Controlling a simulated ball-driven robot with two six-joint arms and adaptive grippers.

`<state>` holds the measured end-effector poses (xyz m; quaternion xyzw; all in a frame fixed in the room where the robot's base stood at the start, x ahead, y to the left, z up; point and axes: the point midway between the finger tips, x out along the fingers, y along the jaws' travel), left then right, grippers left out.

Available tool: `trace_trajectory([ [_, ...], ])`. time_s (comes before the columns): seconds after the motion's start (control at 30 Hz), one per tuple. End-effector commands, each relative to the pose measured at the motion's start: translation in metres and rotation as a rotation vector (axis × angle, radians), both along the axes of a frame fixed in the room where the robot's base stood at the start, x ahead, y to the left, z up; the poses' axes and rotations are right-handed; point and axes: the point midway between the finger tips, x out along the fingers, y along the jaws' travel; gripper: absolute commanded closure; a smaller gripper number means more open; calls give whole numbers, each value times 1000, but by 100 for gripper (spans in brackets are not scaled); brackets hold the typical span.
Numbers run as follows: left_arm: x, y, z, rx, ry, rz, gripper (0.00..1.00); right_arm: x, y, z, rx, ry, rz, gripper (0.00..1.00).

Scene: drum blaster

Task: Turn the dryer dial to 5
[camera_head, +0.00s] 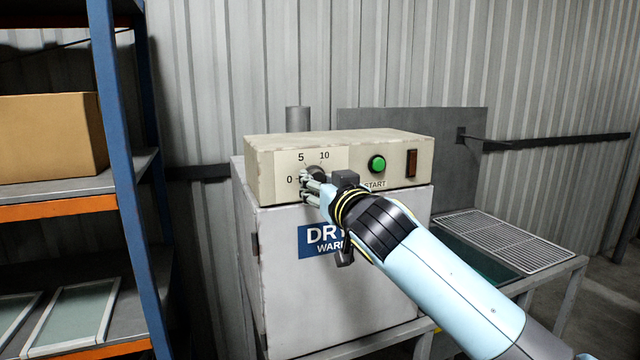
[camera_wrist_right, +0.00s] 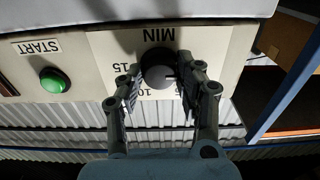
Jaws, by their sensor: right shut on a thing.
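The dryer dial (camera_head: 316,171) is a dark round knob on the cream control panel, with 0, 5 and 10 printed around it in the head view. In the wrist view the dial (camera_wrist_right: 158,73) is seen upside down, with MIN and 15 near it. A small mark on its face seems to point right there, the side of the 0, but it is hard to read. My right gripper (camera_head: 312,188) is at the dial; its fingers (camera_wrist_right: 162,82) stand on both sides of the knob and are shut on it. My left gripper is not in view.
The green START button (camera_head: 377,163) and a dark reddish switch (camera_head: 411,163) sit right of the dial. The dryer box (camera_head: 290,260) stands on a metal bench with a wire rack (camera_head: 505,240) at right. A blue-posted shelf (camera_head: 125,180) with a cardboard box (camera_head: 50,135) is at left.

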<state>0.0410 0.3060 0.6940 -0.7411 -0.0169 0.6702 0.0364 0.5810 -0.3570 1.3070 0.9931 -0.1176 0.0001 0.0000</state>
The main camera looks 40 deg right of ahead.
Motion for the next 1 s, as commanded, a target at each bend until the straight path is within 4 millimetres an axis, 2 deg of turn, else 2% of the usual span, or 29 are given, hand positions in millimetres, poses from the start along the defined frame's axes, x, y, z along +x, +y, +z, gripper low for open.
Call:
trace_trajectory([
  [0.27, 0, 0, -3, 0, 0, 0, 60, 0, 0, 0, 14, -4, 0, 97],
  [0.47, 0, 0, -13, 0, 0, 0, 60, 0, 0, -2, 86, -23, 0, 97],
  [1.0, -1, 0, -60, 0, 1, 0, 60, 0, 1, -3, 538, -130, 1, 97],
])
